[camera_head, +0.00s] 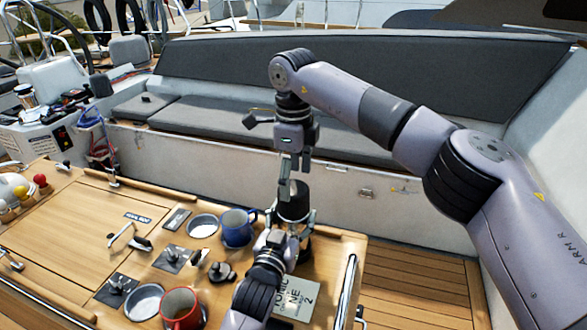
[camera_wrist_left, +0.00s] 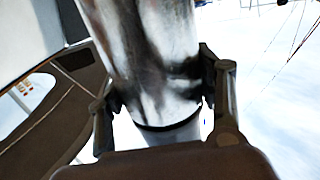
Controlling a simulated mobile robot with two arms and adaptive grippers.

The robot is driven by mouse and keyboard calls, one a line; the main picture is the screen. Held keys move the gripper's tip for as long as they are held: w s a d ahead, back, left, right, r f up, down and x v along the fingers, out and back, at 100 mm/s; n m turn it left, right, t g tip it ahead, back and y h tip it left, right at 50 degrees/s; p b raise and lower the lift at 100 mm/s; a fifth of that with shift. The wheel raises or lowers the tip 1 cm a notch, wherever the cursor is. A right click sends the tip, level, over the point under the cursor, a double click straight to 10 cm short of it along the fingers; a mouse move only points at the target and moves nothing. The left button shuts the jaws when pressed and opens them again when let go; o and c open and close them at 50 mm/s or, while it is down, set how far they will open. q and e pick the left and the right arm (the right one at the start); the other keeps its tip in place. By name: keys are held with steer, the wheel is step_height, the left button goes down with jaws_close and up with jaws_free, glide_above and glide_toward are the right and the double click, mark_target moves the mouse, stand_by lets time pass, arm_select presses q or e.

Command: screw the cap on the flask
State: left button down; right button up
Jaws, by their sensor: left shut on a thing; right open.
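The dark, shiny flask (camera_head: 293,203) stands near the table's right end. In the left wrist view the flask (camera_wrist_left: 155,60) is a silvery, reflective cylinder with a dark band, between both finger pads. My left gripper (camera_head: 293,217) is shut on the flask's side; its fingers also show in the left wrist view (camera_wrist_left: 160,92). My right gripper (camera_head: 292,172) is open and points down at the flask's top. Its fingers overlap the top in the head view, so I cannot tell whether they touch it. I cannot make out the cap as a separate thing.
A blue mug (camera_head: 238,229) stands just left of the flask, and a red mug (camera_head: 181,308) is at the table's front. A grey printed card (camera_head: 294,299) lies on the wooden table (camera_head: 70,222) near my left arm. A metal rail (camera_head: 347,290) edges the right end.

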mark_target(293, 228)
step_height(293, 228, down, 6)
steer(key=shift+r, duration=0.1)
steer(key=shift+c, duration=0.5)
steer(key=c, duration=1.1)
steer(key=o, duration=1.4)
